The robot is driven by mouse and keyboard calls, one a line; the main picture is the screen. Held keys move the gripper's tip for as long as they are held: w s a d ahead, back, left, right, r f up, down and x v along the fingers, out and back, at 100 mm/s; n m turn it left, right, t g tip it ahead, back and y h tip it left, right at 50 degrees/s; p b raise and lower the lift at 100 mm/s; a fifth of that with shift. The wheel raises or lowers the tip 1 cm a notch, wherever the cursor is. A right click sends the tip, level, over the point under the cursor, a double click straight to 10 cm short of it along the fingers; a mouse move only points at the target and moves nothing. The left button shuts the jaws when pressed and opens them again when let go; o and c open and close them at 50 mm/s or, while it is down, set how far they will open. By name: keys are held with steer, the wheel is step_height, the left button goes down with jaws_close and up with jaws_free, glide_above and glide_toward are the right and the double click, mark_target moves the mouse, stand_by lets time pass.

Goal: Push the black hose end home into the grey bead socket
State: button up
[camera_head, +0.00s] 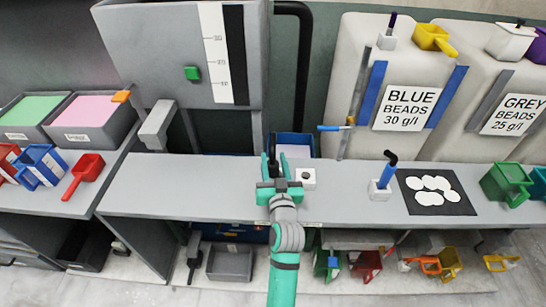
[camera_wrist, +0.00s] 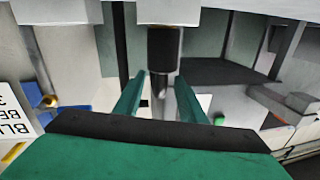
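The black hose end (camera_wrist: 164,50) stands upright between my fingers in the wrist view, which is upside down. It has a dark collar and a slimmer grey part. In the head view it rises as a thin dark shape (camera_head: 272,142) between the green fingers. Which block is the grey bead socket is unclear.
A white block with a dark hole (camera_head: 305,178) is right of my gripper. Another block (camera_head: 380,190) holds a blue-and-black hose. A blue bin (camera_head: 298,138) stands behind. The counter's left part (camera_head: 170,185) is clear.

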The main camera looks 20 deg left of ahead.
steer(key=v, duration=0.8)
steer(key=shift+s+d, duration=0.15)
steer(key=shift+s, duration=0.2)
steer(key=s+d+f+m+h, duration=0.2)
steer(key=s+d+f+h, duration=0.1)
steer(key=s+d+f, duration=0.3)
steer(key=s+d+f+m+h, duration=0.1)
steer(key=s+d+f+h, duration=0.1)
steer(key=s+d+f, duration=0.5)
steer(key=s+d+r+h, duration=0.1)
steer(key=s+d+h, duration=0.1)
steer(key=s, duration=2.1)
steer(key=shift+r+m+g+h, duration=0.35)
steer(key=shift+m+g+h, duration=0.05)
steer(key=shift+s+d, duration=0.1)
steer(key=shift+s, duration=0.05)
steer(key=shift+c, duration=0.7)
